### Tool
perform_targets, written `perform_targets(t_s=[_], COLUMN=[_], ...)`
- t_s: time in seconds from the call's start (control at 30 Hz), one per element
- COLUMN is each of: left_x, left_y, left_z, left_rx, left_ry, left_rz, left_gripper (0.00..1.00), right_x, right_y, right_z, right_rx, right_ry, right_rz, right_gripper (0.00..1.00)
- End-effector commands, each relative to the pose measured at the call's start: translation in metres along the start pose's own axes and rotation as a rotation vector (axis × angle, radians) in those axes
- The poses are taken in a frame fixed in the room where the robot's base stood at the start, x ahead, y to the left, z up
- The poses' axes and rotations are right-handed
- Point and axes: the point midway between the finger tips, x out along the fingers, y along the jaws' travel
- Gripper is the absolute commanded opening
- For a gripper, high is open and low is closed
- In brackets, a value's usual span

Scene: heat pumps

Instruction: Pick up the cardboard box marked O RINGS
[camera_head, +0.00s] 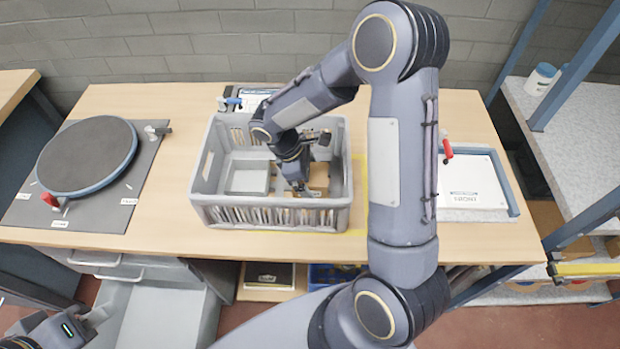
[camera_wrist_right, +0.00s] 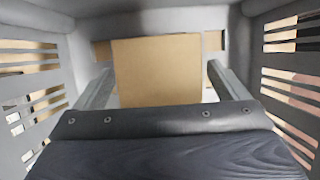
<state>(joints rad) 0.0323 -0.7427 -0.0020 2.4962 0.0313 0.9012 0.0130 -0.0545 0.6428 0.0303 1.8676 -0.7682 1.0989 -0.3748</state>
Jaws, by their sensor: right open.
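A brown cardboard box (camera_head: 319,178) lies in the right part of a grey slatted crate (camera_head: 270,213), partly hidden by my right arm. In the right wrist view a plain cardboard face (camera_wrist_right: 157,72) stands between the two fingers of my right gripper. I cannot read any O RINGS marking on it. My right gripper (camera_head: 300,187) reaches down inside the crate and is open, a finger on each side of the box. Whether the fingers touch it I cannot tell. My left gripper (camera_head: 85,322) is at the lower left, below the table, its jaws unclear.
A light grey box (camera_head: 247,180) lies in the crate's left part. The crate walls stand close around my right gripper. A round turntable (camera_head: 87,155) is on the left of the table, and a white-topped tray (camera_head: 470,184) is on the right. Shelves stand at the far right.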

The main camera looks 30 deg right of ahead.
Motion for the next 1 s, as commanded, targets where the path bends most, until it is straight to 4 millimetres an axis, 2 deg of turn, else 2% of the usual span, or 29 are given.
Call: perform_targets(t_s=[0.2,0.23,0.6,0.87,1.0], left_x=[0.000,0.000,0.000,0.000,0.001], left_y=[0.000,0.000,0.000,0.000,0.000], left_z=[0.000,0.000,0.000,0.000,0.000], left_rx=[0.000,0.000,0.000,0.000,0.000], left_ry=[0.000,0.000,0.000,0.000,0.000], left_rz=[0.000,0.000,0.000,0.000,0.000], left_gripper=[0.31,0.31,0.31,0.31,0.31], right_x=[0.001,0.001,0.001,-0.002,-0.018], right_y=[0.000,0.000,0.000,0.000,0.001], right_z=[0.000,0.000,0.000,0.001,0.007], right_rx=[0.000,0.000,0.000,0.000,0.002], right_ry=[0.000,0.000,0.000,0.001,0.003], right_rz=[0.001,0.001,0.001,0.002,0.006], right_gripper=[0.94,0.91,0.43,0.42,0.42])
